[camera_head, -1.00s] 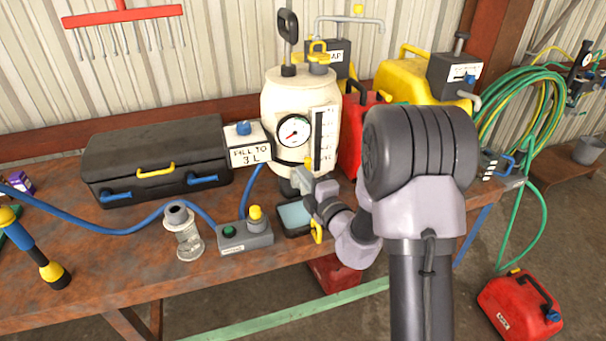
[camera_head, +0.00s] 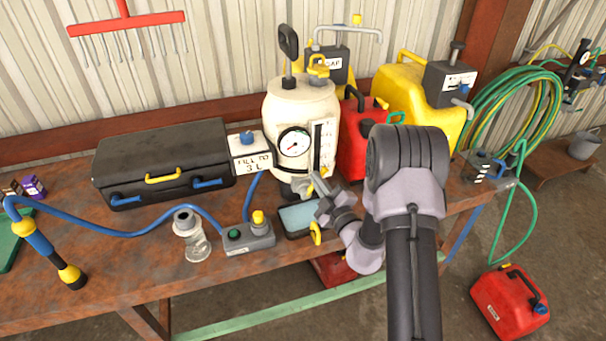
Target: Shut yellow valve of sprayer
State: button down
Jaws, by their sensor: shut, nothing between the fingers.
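The sprayer is a cream tank (camera_head: 289,110) with a round gauge (camera_head: 295,142), standing on the rusty workbench. The yellow valve (camera_head: 323,171) is low on the front right of the tank. Only a small yellow part of it shows, and my gripper hides the rest, so its exact angle is unclear. My gripper (camera_head: 314,186) is shut and empty, right at the valve in front of the tank's base. I cannot tell whether the fingers touch the valve.
A grey tray (camera_head: 297,218) lies just below my gripper. A control box (camera_head: 248,239) with a yellow knob, a glass jar (camera_head: 192,240) and a black case (camera_head: 163,165) are to the left. Red (camera_head: 358,150) and yellow (camera_head: 405,95) cans crowd the right.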

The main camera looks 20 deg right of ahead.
jog(key=d+f+m+h+p, duration=0.2)
jog(key=d+f+m+p, duration=0.2)
jog(key=m, duration=0.7)
jog(key=shift+d+f+t+p, duration=0.2)
jog(key=shift+f+t+p, duration=0.2)
jog(key=shift+p, duration=0.1)
jog(key=shift+f, duration=0.15)
